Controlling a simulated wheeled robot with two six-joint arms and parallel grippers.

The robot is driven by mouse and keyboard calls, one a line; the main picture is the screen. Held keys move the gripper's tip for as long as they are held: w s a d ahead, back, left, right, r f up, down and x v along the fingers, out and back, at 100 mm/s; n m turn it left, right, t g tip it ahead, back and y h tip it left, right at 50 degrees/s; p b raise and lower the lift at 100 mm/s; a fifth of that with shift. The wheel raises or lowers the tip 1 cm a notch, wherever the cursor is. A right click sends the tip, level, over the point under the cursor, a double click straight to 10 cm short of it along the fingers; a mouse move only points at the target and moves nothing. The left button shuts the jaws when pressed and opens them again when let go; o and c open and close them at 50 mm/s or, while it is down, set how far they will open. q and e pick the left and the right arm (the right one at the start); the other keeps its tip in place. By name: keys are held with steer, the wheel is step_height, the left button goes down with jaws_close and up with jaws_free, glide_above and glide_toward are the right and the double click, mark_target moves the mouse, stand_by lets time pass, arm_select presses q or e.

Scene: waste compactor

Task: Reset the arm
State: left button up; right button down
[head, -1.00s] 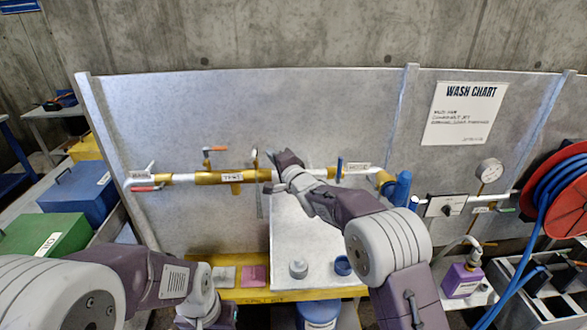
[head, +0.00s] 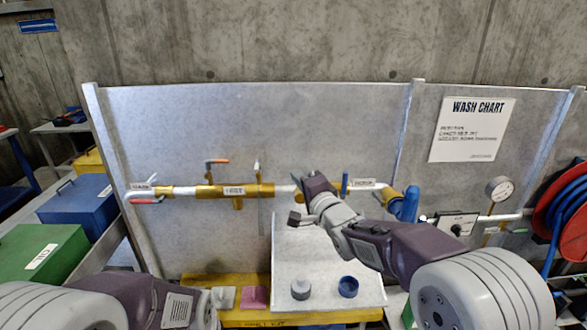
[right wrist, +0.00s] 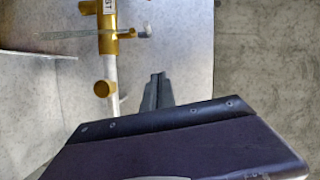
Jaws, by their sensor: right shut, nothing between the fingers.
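My right gripper (head: 298,177) is shut and empty. It is in front of the grey panel, close to the pipe between the white-tipped lever and the blue lever (head: 345,184). Whether it touches the pipe I cannot tell. In the right wrist view its dark fingers (right wrist: 157,85) are together, with the brass pipe fitting (right wrist: 106,42) to their upper left. My right arm (head: 395,248) reaches in from the lower right.
A brass pipe (head: 235,190) with several levers runs across the panel. A grey cap (head: 300,289) and a blue cap (head: 348,287) sit on the pale board below. Blue (head: 75,203) and green (head: 40,252) boxes stand left. A hose reel (head: 568,215) is at the right.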

steer(key=s+d+f+g+h, duration=0.2)
steer(key=s+d+f+h, duration=0.15)
steer(key=d+f, duration=0.45)
steer(key=s+d+f+g+h, duration=0.25)
steer(key=s+d+f, duration=0.2)
steer(key=d, duration=0.45)
steer(key=s+d+f+n+g, duration=0.1)
steer(key=s+f+n+g, duration=0.4)
steer(key=s+f, duration=0.3)
steer(key=s+d+f+n+g+h, duration=0.1)
steer(key=s+f+n+g, duration=0.4)
steer(key=s, duration=1.1)
step_height(320, 180, down, 3)
steer(key=shift+d+f+h, duration=0.15)
steer(key=shift+d+h, duration=0.15)
steer(key=shift+d, duration=0.45)
